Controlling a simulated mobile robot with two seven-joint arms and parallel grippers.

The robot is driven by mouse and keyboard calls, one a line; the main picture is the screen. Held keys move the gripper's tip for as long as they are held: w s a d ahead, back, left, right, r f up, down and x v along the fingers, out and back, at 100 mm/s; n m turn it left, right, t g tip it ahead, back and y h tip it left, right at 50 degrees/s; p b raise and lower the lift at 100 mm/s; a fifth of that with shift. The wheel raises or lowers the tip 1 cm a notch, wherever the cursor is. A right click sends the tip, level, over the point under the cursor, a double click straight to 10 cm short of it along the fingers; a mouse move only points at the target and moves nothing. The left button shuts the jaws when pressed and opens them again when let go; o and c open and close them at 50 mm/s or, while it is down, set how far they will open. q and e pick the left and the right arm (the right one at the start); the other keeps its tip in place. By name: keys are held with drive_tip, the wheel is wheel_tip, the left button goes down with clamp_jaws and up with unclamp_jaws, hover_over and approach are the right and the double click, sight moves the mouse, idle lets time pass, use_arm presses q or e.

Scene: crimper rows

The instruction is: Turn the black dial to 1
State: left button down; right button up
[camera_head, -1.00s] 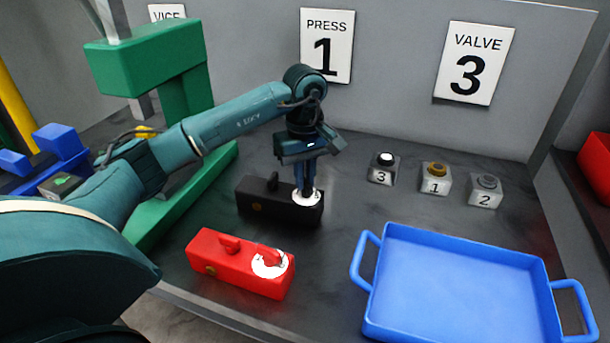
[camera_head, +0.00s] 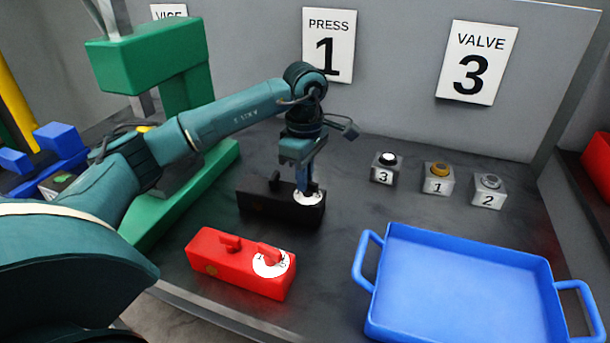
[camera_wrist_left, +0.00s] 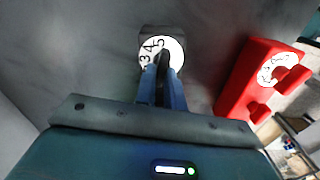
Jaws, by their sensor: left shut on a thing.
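The black box (camera_head: 262,206) stands on the dark bench in the head view, with a white numbered dial face on its right end. My left gripper (camera_head: 307,188) points down over that face and is shut on the black dial (camera_wrist_left: 163,62). In the left wrist view the white dial face (camera_wrist_left: 172,45) shows 3, 4 and 5 along its upper left edge. The gripper fingers hide the rest of the face, so I cannot tell which number the dial points to. My right gripper is not in view.
A red box (camera_head: 235,265) with a similar dial stands in front of the black one. A blue tray (camera_head: 455,240) lies at the right front. Several numbered buttons, one marked 1 (camera_head: 438,180), stand behind it. A green press (camera_head: 150,65) stands at the left.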

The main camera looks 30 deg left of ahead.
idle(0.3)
use_arm(q)
drive_tip(key=c, duration=1.5)
unclamp_jaws()
drive_tip(key=shift+r, duration=0.1)
wheel_tip(320, 180, up, 13)
